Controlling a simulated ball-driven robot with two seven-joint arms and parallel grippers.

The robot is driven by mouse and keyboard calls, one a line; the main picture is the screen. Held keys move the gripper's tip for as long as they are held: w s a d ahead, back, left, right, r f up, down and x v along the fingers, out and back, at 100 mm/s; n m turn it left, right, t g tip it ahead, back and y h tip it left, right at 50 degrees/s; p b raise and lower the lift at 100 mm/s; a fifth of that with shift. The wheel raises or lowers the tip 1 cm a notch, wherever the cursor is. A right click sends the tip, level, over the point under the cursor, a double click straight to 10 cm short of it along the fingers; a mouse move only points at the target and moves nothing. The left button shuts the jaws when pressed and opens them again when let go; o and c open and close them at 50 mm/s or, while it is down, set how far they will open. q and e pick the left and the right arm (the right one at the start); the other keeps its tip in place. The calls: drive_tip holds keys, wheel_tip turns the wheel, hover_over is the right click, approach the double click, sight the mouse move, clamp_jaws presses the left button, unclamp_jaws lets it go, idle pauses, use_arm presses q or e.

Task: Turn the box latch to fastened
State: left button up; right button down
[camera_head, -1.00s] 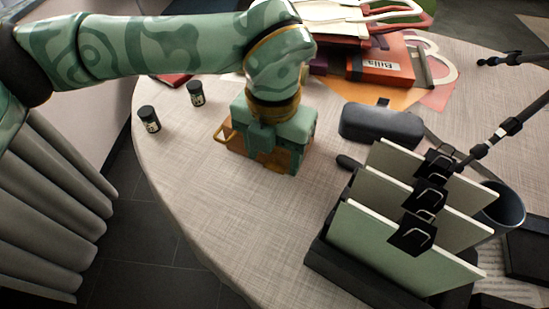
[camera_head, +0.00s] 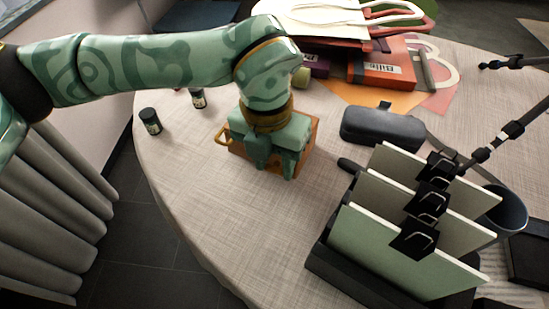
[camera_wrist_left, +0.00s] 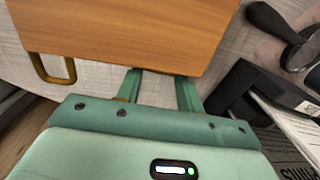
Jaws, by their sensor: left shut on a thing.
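The wooden box (camera_head: 311,141) stands on the table, mostly covered by my left gripper in the head view. Its brass-coloured handle (camera_head: 222,136) sticks out on the left. In the left wrist view the box's flat wooden face (camera_wrist_left: 130,30) fills the upper part, with the handle (camera_wrist_left: 52,72) at lower left. My left gripper (camera_head: 274,171) reaches down at the near side of the box; its two fingers (camera_wrist_left: 160,80) meet the box's edge a little apart. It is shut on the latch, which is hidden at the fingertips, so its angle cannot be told. My right gripper is not in view.
Dark jars (camera_head: 150,121) stand left of the box. A dark case (camera_head: 382,127) lies to its right. A file rack with clipped folders (camera_head: 400,235) stands front right. Books (camera_head: 385,65) and bags lie behind. The table in front of the box is bare.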

use_arm(q)
drive_tip(key=shift+a+r+h+p, duration=0.3)
drive_tip(key=shift+h+p, duration=0.2)
drive_tip(key=shift+h, duration=0.2)
drive_tip(key=shift+w+a+f+g+h+p, duration=0.1)
drive_tip(key=shift+g+h+p, duration=0.25)
drive_tip(key=shift+g+h, duration=0.2)
drive_tip(key=shift+w+a+f+g+h, duration=0.1)
drive_tip(key=shift+f+g+h, duration=0.1)
drive_tip(key=shift+h, duration=0.35)
drive_tip(key=shift+w+a+f+g+h, duration=0.1)
drive_tip(key=shift+g+h, duration=0.05)
drive_tip(key=shift+h, duration=0.35)
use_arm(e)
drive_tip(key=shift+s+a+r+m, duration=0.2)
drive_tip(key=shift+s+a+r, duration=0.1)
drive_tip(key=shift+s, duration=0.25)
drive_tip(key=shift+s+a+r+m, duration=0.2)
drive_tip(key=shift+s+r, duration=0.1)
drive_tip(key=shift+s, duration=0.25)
use_arm(q)
drive_tip(key=o, duration=1)
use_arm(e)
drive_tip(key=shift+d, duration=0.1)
